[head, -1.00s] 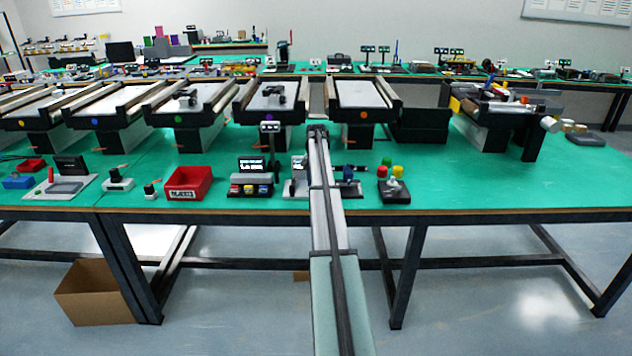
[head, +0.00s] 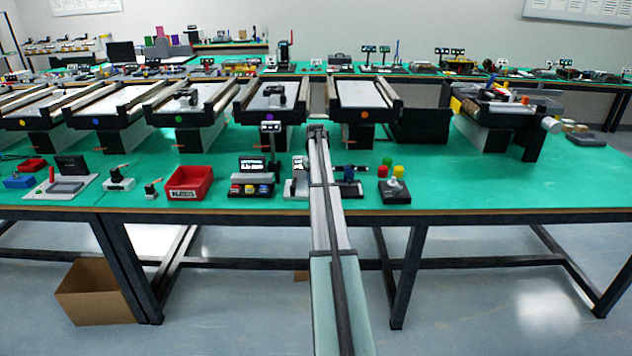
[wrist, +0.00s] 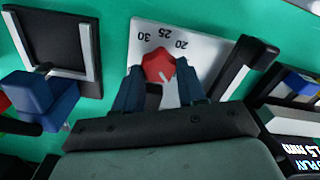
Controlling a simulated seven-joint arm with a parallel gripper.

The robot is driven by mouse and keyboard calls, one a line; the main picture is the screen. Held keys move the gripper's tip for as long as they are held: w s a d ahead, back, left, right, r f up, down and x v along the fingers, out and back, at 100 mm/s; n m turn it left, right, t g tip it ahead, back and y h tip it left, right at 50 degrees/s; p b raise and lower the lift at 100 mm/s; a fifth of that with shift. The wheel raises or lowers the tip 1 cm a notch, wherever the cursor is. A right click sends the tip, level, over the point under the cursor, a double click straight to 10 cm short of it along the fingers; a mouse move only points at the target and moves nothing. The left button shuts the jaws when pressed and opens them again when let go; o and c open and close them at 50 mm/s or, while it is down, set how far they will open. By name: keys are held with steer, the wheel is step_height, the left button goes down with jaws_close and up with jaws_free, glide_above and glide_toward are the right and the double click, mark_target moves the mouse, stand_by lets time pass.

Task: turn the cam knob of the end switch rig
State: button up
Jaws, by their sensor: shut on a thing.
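The cam knob (wrist: 158,66) is red and faceted, with a pale pointer line. It sits on a white dial plate (wrist: 205,50) marked 20, 25 and 30 in the wrist view. My gripper (wrist: 160,78) has its two dark fingers shut on the knob, one on each side. The knob's lower side is partly hidden between the fingers. In the head view, part of a small light-coloured rig (head: 297,182) shows just left of my arm. My arm hides the knob and the fingers there.
In the wrist view, a blue block (wrist: 45,98) and a black framed part (wrist: 55,45) stand close at left. A black bar (wrist: 250,62) and a lit display (wrist: 300,152) are at right.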

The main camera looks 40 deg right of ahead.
steer(key=shift+n, duration=0.4)
steer(key=o, duration=1.1)
steer(key=shift+r, duration=0.1)
step_height(320, 180, up, 14)
steer(key=shift+f, duration=0.15)
stand_by(0.5)
